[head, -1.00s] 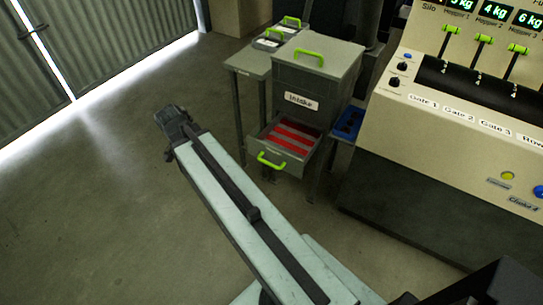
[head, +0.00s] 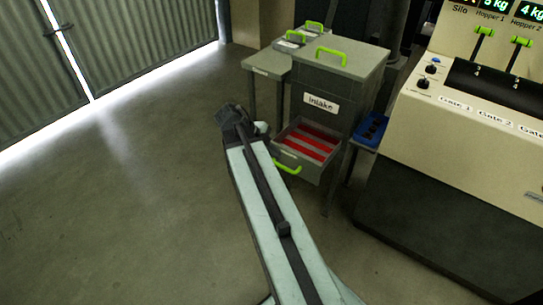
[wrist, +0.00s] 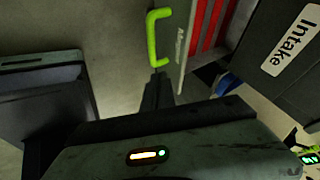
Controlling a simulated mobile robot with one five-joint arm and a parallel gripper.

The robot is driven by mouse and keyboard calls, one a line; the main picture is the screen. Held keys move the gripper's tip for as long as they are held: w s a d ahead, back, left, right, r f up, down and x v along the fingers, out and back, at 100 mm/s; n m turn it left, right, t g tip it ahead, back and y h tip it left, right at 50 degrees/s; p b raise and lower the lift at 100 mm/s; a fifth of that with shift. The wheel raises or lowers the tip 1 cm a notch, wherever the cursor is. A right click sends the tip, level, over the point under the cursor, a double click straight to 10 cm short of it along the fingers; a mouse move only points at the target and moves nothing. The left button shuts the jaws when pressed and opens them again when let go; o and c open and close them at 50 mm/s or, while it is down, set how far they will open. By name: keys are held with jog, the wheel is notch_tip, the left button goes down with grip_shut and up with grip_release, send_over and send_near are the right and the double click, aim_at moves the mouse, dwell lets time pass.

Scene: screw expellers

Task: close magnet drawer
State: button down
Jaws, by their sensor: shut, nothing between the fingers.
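The magnet drawer (head: 299,162) is pulled out from the front of the grey cabinet labelled Intake (head: 321,104). It has red bars inside and a green handle (head: 288,168) on its front. In the wrist view, the drawer front (wrist: 181,45) and its green handle (wrist: 151,38) stand at the top centre. My gripper (wrist: 158,78) is shut and empty, its dark tip close to the lower end of the handle; I cannot tell if they touch. In the head view, the end of my arm is just left of the drawer, and the fingers are not clearly visible.
A small grey table (head: 264,64) with green-handled boxes stands left of the cabinet. A blue tray (head: 371,130) is on its right, near the large beige machine (head: 470,125). The concrete floor (head: 140,200) at left is clear.

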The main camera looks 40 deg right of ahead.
aim_at(296, 160)
jog(key=shift+s+d+f+b, duration=0.1)
jog(key=shift+d+f+b, duration=0.45)
jog(key=shift+d, duration=0.55)
jog(key=shift+d+f+b, duration=0.2)
jog(key=shift+d+f, duration=0.55)
jog(key=shift+d, duration=0.3)
jog(key=shift+s+d+f+b, duration=0.1)
jog(key=shift+d+f+b, duration=0.45)
jog(key=shift+d, duration=0.55)
jog(key=shift+f, duration=0.1)
jog(key=shift+a, duration=0.1)
